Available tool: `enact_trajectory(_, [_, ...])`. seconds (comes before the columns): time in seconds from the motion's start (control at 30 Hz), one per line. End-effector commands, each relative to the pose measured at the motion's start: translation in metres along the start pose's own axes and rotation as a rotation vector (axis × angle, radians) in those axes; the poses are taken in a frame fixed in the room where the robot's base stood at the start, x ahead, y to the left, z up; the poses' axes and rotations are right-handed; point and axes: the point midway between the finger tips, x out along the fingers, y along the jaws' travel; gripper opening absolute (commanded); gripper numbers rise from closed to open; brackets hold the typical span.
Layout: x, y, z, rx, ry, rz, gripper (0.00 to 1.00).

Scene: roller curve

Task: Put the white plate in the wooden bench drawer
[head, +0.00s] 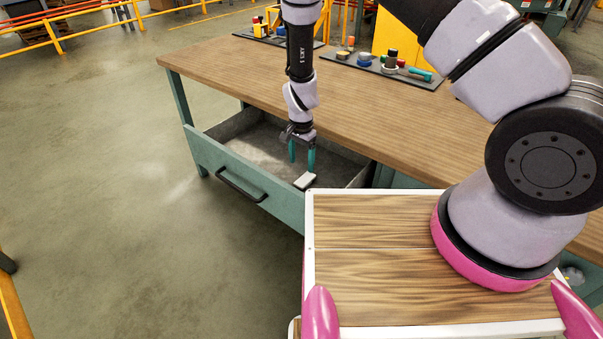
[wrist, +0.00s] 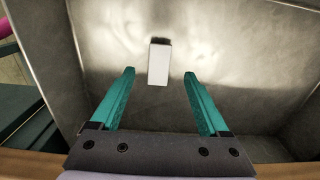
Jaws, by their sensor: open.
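The white plate (head: 305,180) is a small flat white block. In the head view it shows just below my gripper, near the drawer's right front part. In the wrist view the white plate (wrist: 159,62) lies beyond and between the fingertips, over the drawer's metal floor, with a dark shadow at its far end. The wooden bench drawer (head: 228,172) is pulled open, with a green front and a grey metal inside. My gripper (head: 302,162) points down over the open drawer. Its teal fingers (wrist: 159,72) are apart with nothing between them, and the plate touches neither.
The wooden bench top (head: 370,110) spans above the drawer. Dark mats on it hold tape rolls, small bottles and a teal-handled tool (head: 420,74). A black handle (head: 240,186) sticks out of the drawer front. Open concrete floor (head: 110,200) lies to the left.

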Motion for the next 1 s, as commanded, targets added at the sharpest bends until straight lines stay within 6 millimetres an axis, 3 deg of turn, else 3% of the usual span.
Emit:
enact_trajectory(0.2, [-0.031,0.000,0.000,0.000,0.000,0.000,0.79])
enact_trajectory(0.5, [-0.039,0.000,0.000,0.002,-0.001,-0.001,0.79])
enact_trajectory(0.6, [-0.054,-0.002,-0.004,0.002,-0.008,-0.017,0.79])
enact_trajectory(0.67, [-0.075,-0.004,-0.011,0.003,-0.016,-0.039,0.79])
enact_trajectory(0.77, [-0.127,-0.004,-0.025,-0.004,-0.033,-0.096,0.79])
enact_trajectory(0.87, [-0.191,0.005,-0.041,-0.020,-0.045,-0.164,0.79])
enact_trajectory(1.0, [-0.274,0.030,-0.060,-0.052,-0.040,-0.254,0.79])
